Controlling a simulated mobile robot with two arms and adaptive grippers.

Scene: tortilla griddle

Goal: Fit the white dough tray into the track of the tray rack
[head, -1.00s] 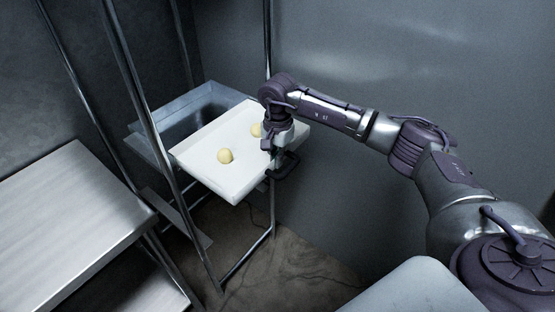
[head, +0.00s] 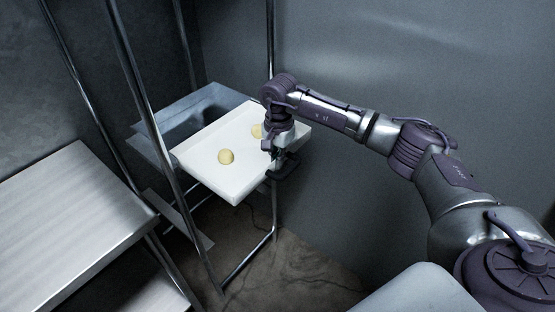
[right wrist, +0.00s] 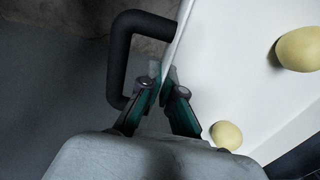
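The white dough tray (head: 215,184) is at the tray rack (head: 157,110), with its far-left side between the metal posts and its near-right part sticking out. Two pale dough balls lie on it; one shows clearly (head: 226,157), and the other is partly behind my gripper. My right gripper (head: 272,158) is at the tray's right edge by a black handle (right wrist: 122,60). In the right wrist view its fingertips (right wrist: 164,76) close together on the tray's thin rim (right wrist: 181,32). Whether the tray sits in the track is hidden. My left gripper is out of view.
A steel table (head: 70,215) with a lower shelf stands at the left, close to the rack. A blue-grey tray or pan (head: 213,93) is in the rack behind the white tray. A smooth grey wall (head: 400,60) is behind my right arm.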

